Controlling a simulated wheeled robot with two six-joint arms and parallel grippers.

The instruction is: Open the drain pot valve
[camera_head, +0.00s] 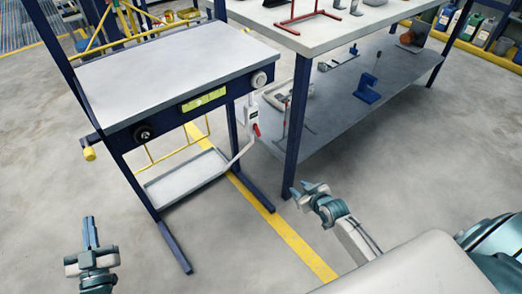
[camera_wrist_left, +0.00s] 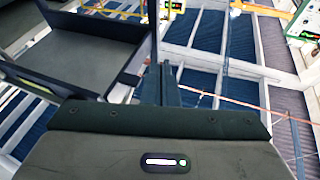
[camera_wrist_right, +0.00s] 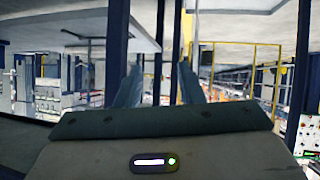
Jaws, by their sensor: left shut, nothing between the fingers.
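A small red handle (camera_head: 256,129) sits on a white fitting (camera_head: 250,112) at the right end of the grey-topped bench; I take it for the drain pot valve. A white pipe (camera_head: 244,151) bends down from it toward a tray under the bench. I cannot tell the handle's setting. My left gripper (camera_head: 90,232) is shut and empty, in front of the bench at lower left, far from the handle. My right gripper (camera_head: 305,189) is below and right of the handle, apart from it. Its fingers stand apart and empty in the right wrist view (camera_wrist_right: 158,85).
The bench (camera_head: 165,80) has dark blue legs, a black knob (camera_head: 143,132) and a low tray (camera_head: 187,179). A larger table (camera_head: 340,28) stands behind right, with a lower shelf (camera_head: 400,85) holding tools. The floor in front is clear.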

